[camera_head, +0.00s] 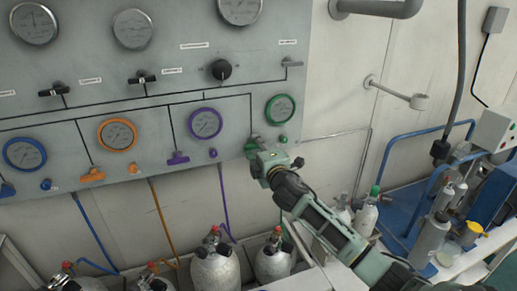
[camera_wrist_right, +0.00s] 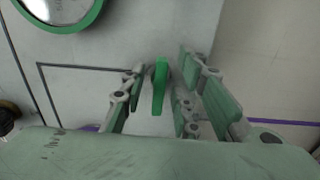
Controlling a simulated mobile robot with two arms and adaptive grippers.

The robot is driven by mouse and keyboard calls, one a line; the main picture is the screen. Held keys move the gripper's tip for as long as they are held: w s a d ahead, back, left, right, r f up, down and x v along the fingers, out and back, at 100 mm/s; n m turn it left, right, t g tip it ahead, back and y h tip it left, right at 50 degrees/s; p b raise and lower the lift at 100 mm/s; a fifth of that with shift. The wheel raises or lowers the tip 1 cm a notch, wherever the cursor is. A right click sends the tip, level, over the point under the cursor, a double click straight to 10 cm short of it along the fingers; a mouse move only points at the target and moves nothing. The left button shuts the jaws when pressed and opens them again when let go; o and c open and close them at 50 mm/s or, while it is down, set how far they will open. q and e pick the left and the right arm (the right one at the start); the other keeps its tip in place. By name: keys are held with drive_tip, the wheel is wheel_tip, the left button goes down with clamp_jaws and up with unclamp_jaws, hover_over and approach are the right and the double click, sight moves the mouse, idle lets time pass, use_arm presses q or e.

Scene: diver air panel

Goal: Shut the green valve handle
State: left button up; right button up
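The green valve handle (camera_wrist_right: 160,86) shows edge-on in the right wrist view, standing out from the grey panel between the two fingers of my right gripper (camera_wrist_right: 160,95). Gaps show on both sides of it, so the fingers are open around it and apart from it. In the head view my right gripper (camera_head: 272,154) is at the panel's lower right, below the green-rimmed gauge (camera_head: 280,109), and covers much of the green handle (camera_head: 251,148). My left gripper is not in view.
The purple valve handle (camera_head: 178,158) and orange handle (camera_head: 93,175) sit left along the panel (camera_head: 140,100). Grey cylinders (camera_head: 215,268) stand below. A blue frame with bottles (camera_head: 432,236) is at the right. The wall right of the panel is mostly bare.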

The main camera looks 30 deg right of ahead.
drive_tip(key=v, duration=1.2)
drive_tip(key=shift+s+d+f, duration=0.1)
drive_tip(key=shift+d, duration=0.05)
